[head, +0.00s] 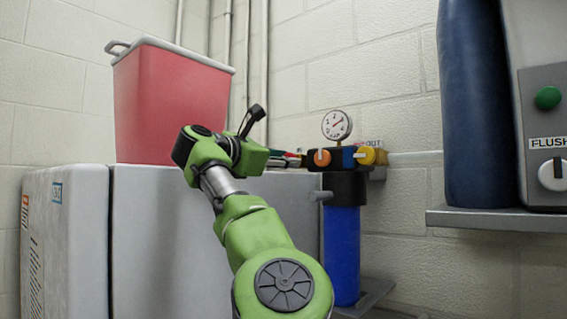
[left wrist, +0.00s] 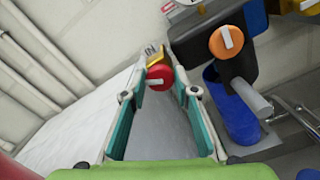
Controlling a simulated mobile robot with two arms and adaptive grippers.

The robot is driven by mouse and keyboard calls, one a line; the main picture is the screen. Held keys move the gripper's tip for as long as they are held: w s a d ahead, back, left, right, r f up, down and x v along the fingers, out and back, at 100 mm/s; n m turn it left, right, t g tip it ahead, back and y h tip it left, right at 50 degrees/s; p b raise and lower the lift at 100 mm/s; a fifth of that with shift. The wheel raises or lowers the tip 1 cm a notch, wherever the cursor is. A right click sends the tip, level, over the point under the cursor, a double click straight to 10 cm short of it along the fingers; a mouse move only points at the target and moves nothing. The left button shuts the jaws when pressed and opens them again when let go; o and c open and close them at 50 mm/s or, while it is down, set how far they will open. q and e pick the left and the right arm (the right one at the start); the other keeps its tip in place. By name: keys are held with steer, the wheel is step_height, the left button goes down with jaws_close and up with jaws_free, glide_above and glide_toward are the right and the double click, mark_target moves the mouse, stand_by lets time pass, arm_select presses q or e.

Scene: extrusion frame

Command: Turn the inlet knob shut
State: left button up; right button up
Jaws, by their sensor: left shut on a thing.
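In the head view the left gripper (head: 288,159) reaches the left end of the filter head, and the inlet knob is not clearly visible there. The blue filter (head: 342,250) hangs below the black head. My right gripper is out of view.
An orange knob (head: 321,157), a yellow knob (head: 366,155) and a pressure gauge (head: 337,125) crowd the filter head. A red bin (head: 170,105) stands on a grey cabinet (head: 165,240) at left. A shelf (head: 490,219) with a dark blue cylinder (head: 475,110) stands at right.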

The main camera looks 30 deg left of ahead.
arm_select(q)
steer(key=m+b, duration=0.1)
steer(key=m, duration=0.3)
steer(key=m+b, duration=0.1)
steer(key=m, duration=0.3)
steer(key=m+b, duration=0.1)
steer(key=m, duration=0.3)
steer(key=shift+d+f, duration=0.1)
steer(key=shift+f, duration=0.2)
steer(key=shift+m, duration=0.4)
steer(key=o, duration=1.1)
steer(key=shift+c, duration=0.2)
steer(key=shift+r, duration=0.1)
steer(key=s, duration=1.2)
steer(key=shift+a, duration=0.45)
